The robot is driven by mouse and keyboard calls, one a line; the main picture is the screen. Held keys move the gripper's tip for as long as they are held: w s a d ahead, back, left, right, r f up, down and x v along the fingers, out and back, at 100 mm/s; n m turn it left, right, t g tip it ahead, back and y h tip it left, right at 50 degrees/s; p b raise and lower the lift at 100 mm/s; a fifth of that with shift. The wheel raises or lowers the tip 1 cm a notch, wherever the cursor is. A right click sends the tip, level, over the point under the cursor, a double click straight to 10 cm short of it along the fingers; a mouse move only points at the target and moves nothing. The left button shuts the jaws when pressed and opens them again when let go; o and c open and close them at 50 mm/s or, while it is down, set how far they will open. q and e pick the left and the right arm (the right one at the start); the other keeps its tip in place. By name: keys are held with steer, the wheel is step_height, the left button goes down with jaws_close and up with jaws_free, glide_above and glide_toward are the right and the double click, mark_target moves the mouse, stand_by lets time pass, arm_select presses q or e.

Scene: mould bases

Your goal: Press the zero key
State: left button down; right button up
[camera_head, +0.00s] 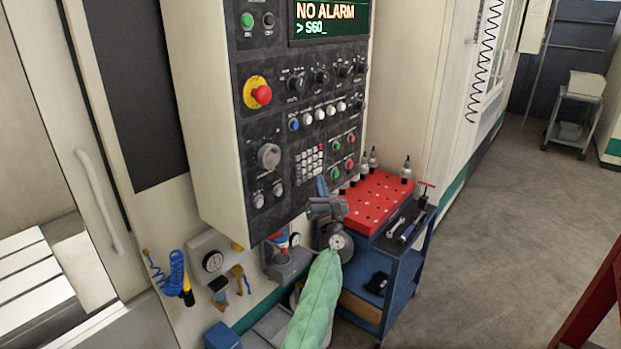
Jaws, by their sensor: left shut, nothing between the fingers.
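The number keypad (309,162) is a small block of pale keys on the dark control panel (255,140). Its key labels are too small to read, so I cannot tell which one is the zero key. The screen (328,20) above shows "NO ALARM" and "> S60_". My left gripper (321,184) is shut and empty, at the end of the green-sleeved arm. Its fingertips point up, just below the keypad's lower right corner in the picture. I cannot tell whether they touch the panel. My right gripper is not in view.
A red emergency stop button (261,95), knobs and coloured buttons surround the keypad. A blue cart (405,285) with a red tool-holder top (376,200) stands right of my gripper.

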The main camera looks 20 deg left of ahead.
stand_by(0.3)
arm_select(q)
steer(key=d, duration=0.1)
steer(key=s+d, duration=0.1)
steer(key=d, duration=0.1)
steer(key=d+b, duration=0.1)
steer(key=shift+s+d, duration=0.35)
steer(key=shift+d, duration=0.05)
stand_by(2.2)
